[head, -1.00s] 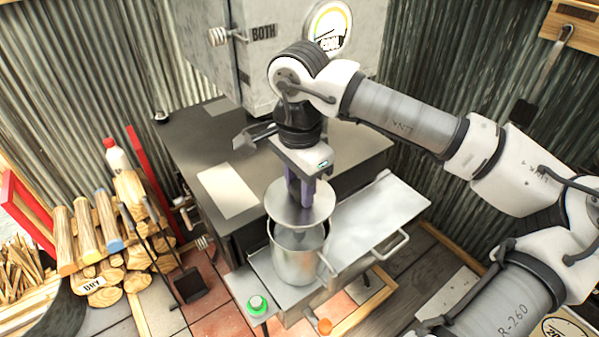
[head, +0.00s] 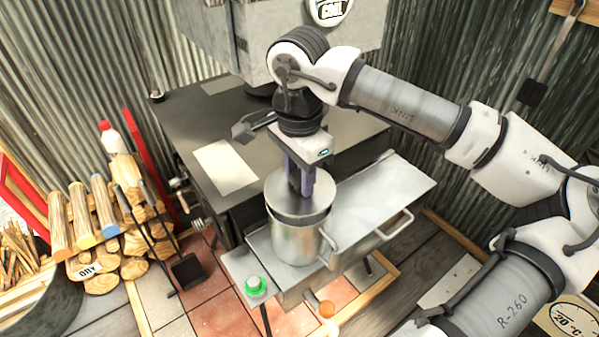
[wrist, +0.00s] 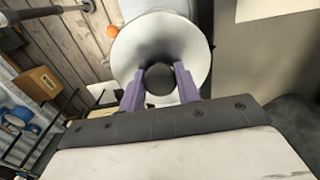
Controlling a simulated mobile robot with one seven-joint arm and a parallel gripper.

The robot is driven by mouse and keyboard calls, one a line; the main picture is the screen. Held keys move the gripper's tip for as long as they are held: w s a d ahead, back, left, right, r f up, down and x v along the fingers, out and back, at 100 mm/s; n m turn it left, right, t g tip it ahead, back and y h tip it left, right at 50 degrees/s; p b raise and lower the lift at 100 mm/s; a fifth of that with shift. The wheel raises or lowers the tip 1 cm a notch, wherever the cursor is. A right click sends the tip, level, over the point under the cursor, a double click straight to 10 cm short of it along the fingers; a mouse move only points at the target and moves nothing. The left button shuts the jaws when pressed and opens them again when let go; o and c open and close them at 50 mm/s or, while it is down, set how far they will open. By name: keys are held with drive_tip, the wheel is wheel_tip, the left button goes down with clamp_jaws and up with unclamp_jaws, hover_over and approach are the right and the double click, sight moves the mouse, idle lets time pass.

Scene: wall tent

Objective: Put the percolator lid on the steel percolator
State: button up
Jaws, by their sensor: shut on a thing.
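The percolator lid (head: 284,201) is a round steel disc, held level by my gripper (head: 301,190). My gripper's purple fingers are shut on the lid's dark knob, which shows in the wrist view (wrist: 160,80). The steel percolator (head: 296,240), a tall pot with a side handle, stands upright on the steel shelf. The lid is over its mouth and hides most of the opening. A dark band shows under the lid's near edge; I cannot tell whether the lid touches the rim.
The steel shelf (head: 385,195) with a front rail adjoins the dark stove top (head: 185,115). A green-topped item (head: 255,286) stands at the shelf's left end. An orange item (head: 327,309) is lower in front. Firewood and tools stand at left.

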drive_tip(key=shift+f+b, duration=0.4)
drive_tip(key=shift+f, duration=0.25)
drive_tip(key=shift+f+b, duration=0.65)
drive_tip(key=shift+b, duration=0.65)
idle(1.7)
idle(0.3)
drive_tip(key=o, duration=1.1)
drive_tip(key=shift+r, duration=0.1)
